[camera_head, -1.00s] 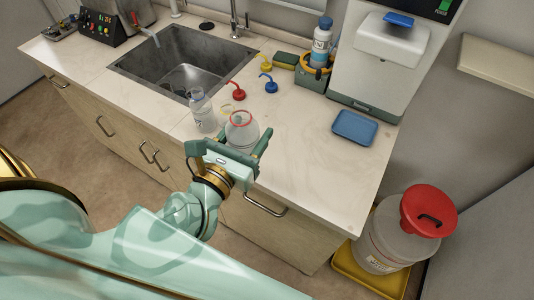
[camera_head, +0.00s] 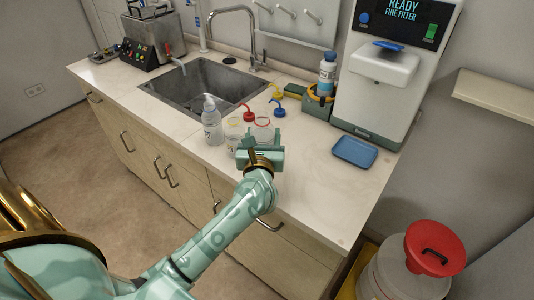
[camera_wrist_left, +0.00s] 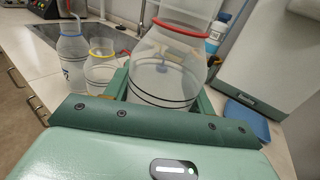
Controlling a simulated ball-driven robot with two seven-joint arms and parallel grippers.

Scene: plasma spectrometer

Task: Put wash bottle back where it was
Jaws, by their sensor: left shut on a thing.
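A clear wash bottle with a red ring at its open neck (camera_head: 263,130) is held between the jaws of my left gripper (camera_head: 262,146). In the left wrist view the red-ringed bottle (camera_wrist_left: 163,80) fills the space between the jaws (camera_wrist_left: 165,98). I cannot tell whether its base touches the counter. A clear bottle with a yellow ring (camera_head: 235,130) stands just left of it. My right gripper is not in view.
Loose red (camera_head: 248,113), blue (camera_head: 279,107) and yellow (camera_head: 277,91) nozzle caps lie behind the bottles. A sink (camera_head: 200,92) is at the back left. A blue tray (camera_head: 354,151) lies right, before a white machine (camera_head: 385,85). The counter between gripper and tray is clear.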

